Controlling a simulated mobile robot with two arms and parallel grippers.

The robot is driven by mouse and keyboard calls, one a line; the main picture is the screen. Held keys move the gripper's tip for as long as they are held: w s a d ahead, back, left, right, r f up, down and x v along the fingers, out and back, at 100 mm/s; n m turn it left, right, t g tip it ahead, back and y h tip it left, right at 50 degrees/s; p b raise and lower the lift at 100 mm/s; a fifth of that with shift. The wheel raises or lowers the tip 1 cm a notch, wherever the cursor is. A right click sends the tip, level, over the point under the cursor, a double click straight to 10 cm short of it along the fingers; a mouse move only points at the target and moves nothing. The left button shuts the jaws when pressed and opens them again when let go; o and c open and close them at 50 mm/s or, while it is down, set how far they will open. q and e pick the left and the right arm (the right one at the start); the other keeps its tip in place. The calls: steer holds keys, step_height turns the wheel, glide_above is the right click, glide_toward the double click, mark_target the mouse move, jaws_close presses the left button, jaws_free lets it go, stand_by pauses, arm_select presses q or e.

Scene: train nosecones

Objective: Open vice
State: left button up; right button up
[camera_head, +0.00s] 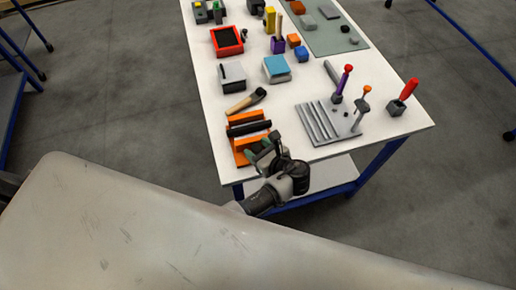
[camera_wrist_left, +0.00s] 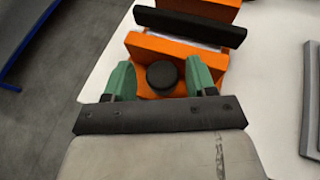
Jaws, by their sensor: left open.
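An orange vice (camera_head: 240,140) with black jaw parts stands at the near left corner of the white table. In the left wrist view the orange vice body (camera_wrist_left: 150,46) shows with a black bar across it and a round black knob (camera_wrist_left: 162,75) facing me. My left gripper (camera_head: 262,148) is at the near side of the vice. In the left wrist view its green fingertips (camera_wrist_left: 162,80) are apart, one on each side of the knob. I cannot tell whether they touch it. My right gripper is not in view.
A grooved grey plate (camera_head: 325,122) with upright tools lies right of the vice. A wooden-handled tool (camera_head: 245,101) lies just behind the vice. A red-handled tool in a grey block (camera_head: 403,97) stands near the right edge. The table (camera_head: 385,128) is bare along its near right edge.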

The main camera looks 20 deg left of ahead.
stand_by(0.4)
arm_select(q)
steer(key=m+t+h, duration=0.2)
steer(key=shift+a+f+m+t, duration=0.1)
steer(key=shift+m+t, duration=0.2)
steer(key=shift+m, duration=0.1)
steer(key=m+t+h, duration=0.1)
steer(key=m+h, duration=0.1)
steer(key=m+t+h+b, duration=0.1)
steer(key=m+h, duration=0.1)
steer(key=shift+s+a+t, duration=0.15)
steer(key=shift+a+t, duration=0.05)
steer(key=shift+t, duration=0.1)
steer(key=b+v, duration=0.2)
steer(key=v, duration=0.9)
steer(key=s+a+f+n+g+h, duration=0.2)
steer(key=s+a+n+g, duration=0.15)
steer(key=n, duration=0.65)
steer(key=s+a+f+n+g+h, duration=0.1)
steer(key=s+a+n+g, duration=0.3)
steer(key=n, duration=0.7)
steer(key=s+a+f+n+g+h+b, duration=0.1)
steer(key=f+n, duration=0.3)
steer(key=f, duration=0.7)
steer(key=s+a+f+n+g+h+b, duration=0.1)
steer(key=s+a+f+n+b, duration=0.1)
steer(key=f, duration=1)
steer(key=shift+s+a+f+n+g+h+b, duration=0.3)
steer(key=shift+s+n+b, duration=0.2)
steer(key=shift+n+b, duration=0.55)
